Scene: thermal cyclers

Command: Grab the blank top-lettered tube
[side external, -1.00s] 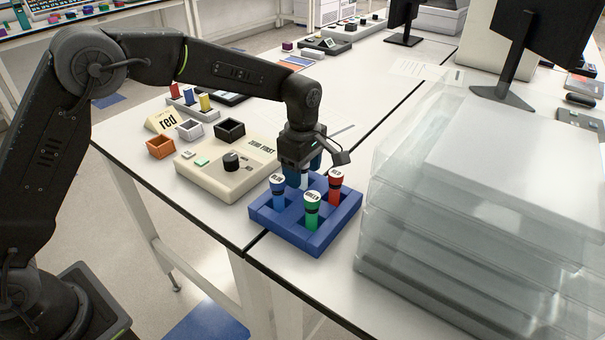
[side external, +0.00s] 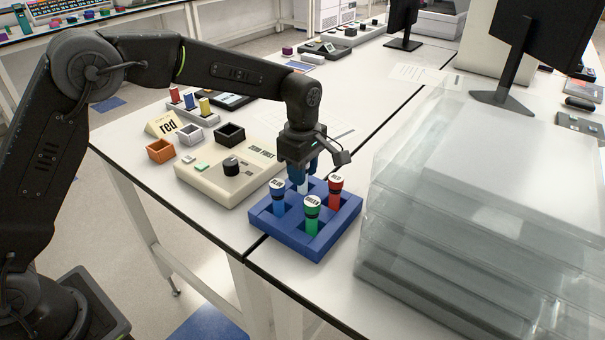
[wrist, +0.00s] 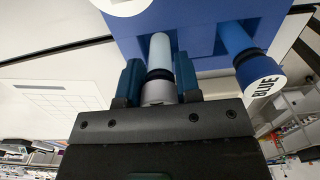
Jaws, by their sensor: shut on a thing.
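A white tube (wrist: 160,52) is between the two fingers of my gripper (wrist: 158,80) in the wrist view. My gripper is shut on it near its dark collar. Any lettering on its top is hidden by my gripper. The tube is over the back part of the blue rack (side external: 290,237); I cannot tell how far it sits in its slot. It also shows as a pale strip below my gripper (side external: 301,178) in the side view. A blue tube (side external: 278,195), a green tube (side external: 311,215) and a red tube (side external: 335,192) stand upright in the rack, with lettered white tops.
A beige box with a black knob (side external: 225,175) stands left of the rack. Stacked clear trays (side external: 450,220) stand close on the right.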

